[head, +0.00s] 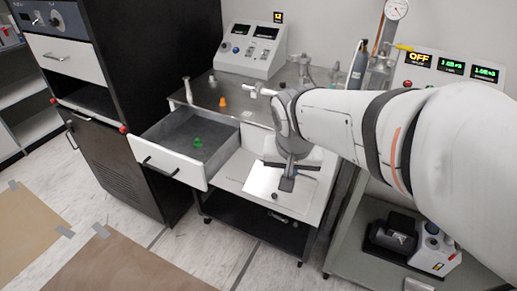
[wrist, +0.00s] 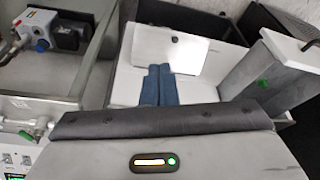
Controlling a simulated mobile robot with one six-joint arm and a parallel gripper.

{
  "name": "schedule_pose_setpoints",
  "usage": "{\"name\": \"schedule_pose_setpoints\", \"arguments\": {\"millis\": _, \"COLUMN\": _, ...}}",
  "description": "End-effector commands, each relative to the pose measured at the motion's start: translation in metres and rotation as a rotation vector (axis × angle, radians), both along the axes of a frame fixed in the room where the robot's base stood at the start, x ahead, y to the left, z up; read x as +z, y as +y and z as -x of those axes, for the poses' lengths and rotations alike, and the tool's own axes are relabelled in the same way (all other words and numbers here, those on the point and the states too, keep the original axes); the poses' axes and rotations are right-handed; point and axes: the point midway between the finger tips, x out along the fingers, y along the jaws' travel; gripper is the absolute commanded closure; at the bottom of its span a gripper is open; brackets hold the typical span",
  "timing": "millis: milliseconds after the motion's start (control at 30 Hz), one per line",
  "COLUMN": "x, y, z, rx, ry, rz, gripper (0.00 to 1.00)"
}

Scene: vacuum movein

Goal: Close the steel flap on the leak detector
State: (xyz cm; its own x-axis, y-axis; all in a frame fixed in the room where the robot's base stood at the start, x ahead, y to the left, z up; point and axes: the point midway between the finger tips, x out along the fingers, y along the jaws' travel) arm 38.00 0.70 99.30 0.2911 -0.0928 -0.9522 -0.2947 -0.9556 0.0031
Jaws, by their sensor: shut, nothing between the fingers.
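A bright, pale plate (head: 263,181), which looks like the steel flap, shows at the front of a white housing, right of an open drawer. I cannot tell for sure whether this housing is the leak detector. My gripper (head: 287,184) is in front of the plate, pointing down, and hides part of it. In the wrist view the plate (wrist: 182,50) lies just beyond my gripper's two blue-grey fingers (wrist: 159,80), inside the white housing (wrist: 126,88). The fingers are together and empty. I cannot tell whether they touch the plate.
The open drawer (head: 172,172) holds a small green item (head: 198,142). A control box (head: 250,52) and an orange item (head: 223,102) stand on the steel top. A dark cabinet (head: 115,170) is at left; a pump (head: 435,250) sits on a shelf at right.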

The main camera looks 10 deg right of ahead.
Motion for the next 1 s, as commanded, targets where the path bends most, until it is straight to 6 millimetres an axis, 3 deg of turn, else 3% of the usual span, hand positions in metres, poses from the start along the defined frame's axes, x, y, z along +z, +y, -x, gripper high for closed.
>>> {"name": "schedule_pose_setpoints", "arguments": {"millis": 33, "x": -0.037, "y": 0.003, "z": -0.015, "rx": -0.040, "ry": -0.011, "rz": 0.000, "gripper": 1.00}}
{"name": "schedule_pose_setpoints", "arguments": {"millis": 200, "x": -0.081, "y": 0.012, "z": -0.054, "rx": -0.178, "ry": -0.060, "rz": -0.012, "gripper": 1.00}}
{"name": "schedule_pose_setpoints", "arguments": {"millis": 400, "x": -0.107, "y": 0.019, "z": -0.081, "rx": -0.272, "ry": -0.100, "rz": -0.027, "gripper": 1.00}}
{"name": "schedule_pose_setpoints", "arguments": {"millis": 667, "x": -0.124, "y": 0.018, "z": -0.093, "rx": -0.299, "ry": -0.109, "rz": -0.032, "gripper": 1.00}}
{"name": "schedule_pose_setpoints", "arguments": {"millis": 1000, "x": -0.190, "y": 0.006, "z": -0.117, "rx": -0.299, "ry": -0.106, "rz": -0.030, "gripper": 1.00}}
